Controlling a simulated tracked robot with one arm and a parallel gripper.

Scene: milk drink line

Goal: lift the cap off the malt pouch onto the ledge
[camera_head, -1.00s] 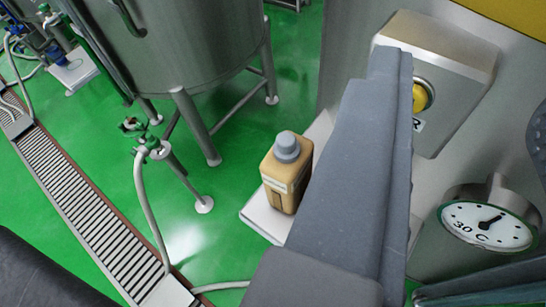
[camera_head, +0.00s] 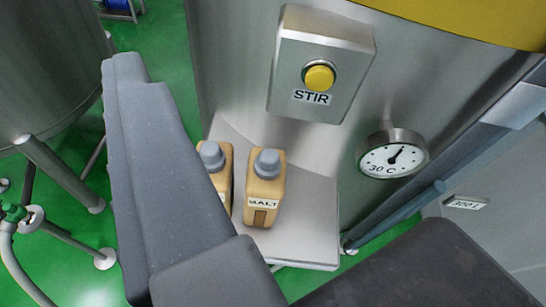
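The malt pouch (camera_head: 263,188) is tan, upright and labelled MALT. Its grey cap (camera_head: 267,163) is on top. It stands on a pale grey ledge (camera_head: 312,225) against the steel tank. My gripper (camera_head: 130,75) shows as a long grey shape down the left of the picture, apart from the malt pouch's cap. Its fingers cannot be told apart, and nothing is seen held in it.
A second tan pouch (camera_head: 226,175) with a grey cap stands just left, partly hidden by my gripper. Above are a yellow button (camera_head: 319,76) on a STIR box (camera_head: 320,105) and a dial (camera_head: 393,158). The ledge's right part is bare.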

